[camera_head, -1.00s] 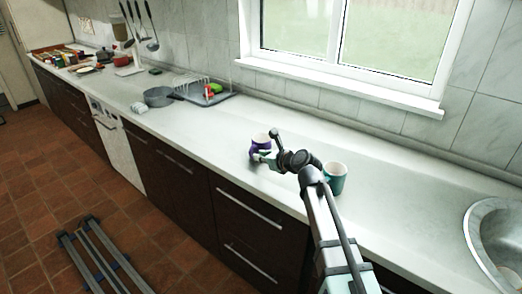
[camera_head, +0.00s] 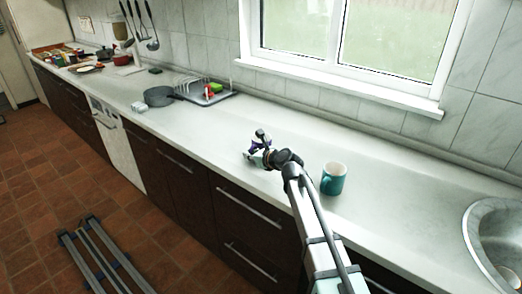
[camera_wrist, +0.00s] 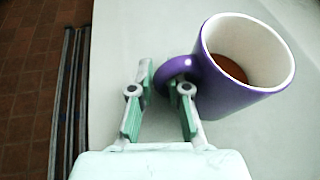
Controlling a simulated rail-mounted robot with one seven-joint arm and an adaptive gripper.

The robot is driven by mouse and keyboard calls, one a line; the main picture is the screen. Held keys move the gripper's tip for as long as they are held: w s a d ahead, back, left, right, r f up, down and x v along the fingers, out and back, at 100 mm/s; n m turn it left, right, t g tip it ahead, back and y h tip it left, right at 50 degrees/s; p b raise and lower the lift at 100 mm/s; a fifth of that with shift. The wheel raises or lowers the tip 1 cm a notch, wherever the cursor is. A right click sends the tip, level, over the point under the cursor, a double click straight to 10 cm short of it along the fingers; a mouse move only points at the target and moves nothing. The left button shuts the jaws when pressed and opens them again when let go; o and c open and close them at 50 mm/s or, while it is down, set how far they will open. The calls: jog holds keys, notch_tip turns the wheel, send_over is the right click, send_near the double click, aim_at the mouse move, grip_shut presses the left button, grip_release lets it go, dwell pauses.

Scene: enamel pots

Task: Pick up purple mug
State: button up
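The purple mug (camera_wrist: 233,88) has a white inside with something brown at the bottom. It stands upright on the counter at upper right in the wrist view, its handle facing my gripper (camera_wrist: 161,88). The two fingers are apart, with the handle's outer curve between their tips. The right finger overlaps the handle loop; I cannot tell whether either finger touches it. In the head view the mug (camera_head: 253,149) is mostly hidden behind my gripper (camera_head: 251,158) and wrist.
A teal mug (camera_head: 333,180) stands to the right of my arm. A grey pan (camera_head: 159,97) and a dish rack (camera_head: 208,95) are farther left along the counter (camera_head: 400,190). A sink (camera_head: 492,240) is at the right. The counter's front edge is close.

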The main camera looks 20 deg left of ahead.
grip_shut()
jog(key=shift+r, duration=0.2)
notch_tip(320, 180, up, 19)
jog(key=shift+r, duration=0.2)
dwell(1.3)
